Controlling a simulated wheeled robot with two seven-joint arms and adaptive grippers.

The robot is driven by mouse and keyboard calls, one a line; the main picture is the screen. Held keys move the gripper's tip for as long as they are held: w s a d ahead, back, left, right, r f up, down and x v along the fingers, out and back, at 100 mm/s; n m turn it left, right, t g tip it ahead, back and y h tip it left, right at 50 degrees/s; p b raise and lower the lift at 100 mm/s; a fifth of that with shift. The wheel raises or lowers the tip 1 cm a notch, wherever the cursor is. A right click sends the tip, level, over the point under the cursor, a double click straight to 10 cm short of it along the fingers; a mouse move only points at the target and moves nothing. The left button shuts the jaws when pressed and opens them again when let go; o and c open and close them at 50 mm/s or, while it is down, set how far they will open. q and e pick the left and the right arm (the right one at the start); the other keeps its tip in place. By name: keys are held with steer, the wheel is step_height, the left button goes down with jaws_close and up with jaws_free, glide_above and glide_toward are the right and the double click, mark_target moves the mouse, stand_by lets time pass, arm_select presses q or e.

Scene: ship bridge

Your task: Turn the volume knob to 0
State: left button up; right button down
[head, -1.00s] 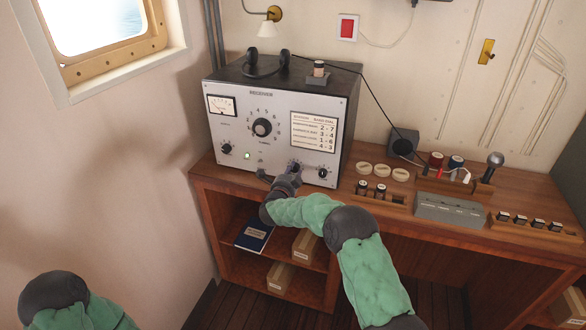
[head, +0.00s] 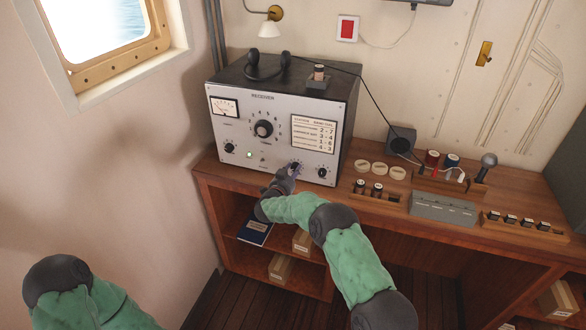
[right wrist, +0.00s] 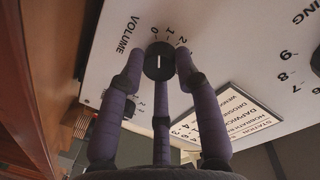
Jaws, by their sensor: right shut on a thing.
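The grey receiver (head: 228,165) stands on the wooden desk. Its volume knob (right wrist: 158,62) is round and black with a white line, which points up in the right wrist view, near the 0 and 1 marks, closer to 0. My right gripper (right wrist: 161,72) is shut on this knob, its purple fingers around the sides. In the head view my right gripper (head: 291,173) is at the lower right of the receiver's front and mostly covers the knob. My left arm shows at the lower left, but its gripper is out of view.
A larger tuning knob (head: 263,129) and a station card (head: 314,134) are above the gripper. Another small knob (head: 323,172) is close on its right. The desk (head: 480,250) holds pale discs, spools and a grey box (head: 443,208) to the right. Open shelves are below.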

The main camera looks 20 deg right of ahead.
steer(key=n+p, duration=0.1)
steer(key=n, duration=0.1)
steer(key=shift+a+f+n, duration=0.1)
steer(key=shift+n, duration=0.2)
steer(key=c, duration=2)
jaws_free()
steer(key=shift+f+n, duration=0.2)
steer(key=shift+n, duration=0.2)
jaws_close()
steer(key=o, duration=1.1)
jaws_free()
steer(key=shift+h, duration=0.3)
steer(key=shift+w, duration=0.1)
steer(key=shift+r, duration=0.1)
steer(key=shift+s, duration=0.2)
steer(key=v, duration=1.1)
steer(key=shift+s+a, duration=0.25)
steer(key=shift+a, duration=0.05)
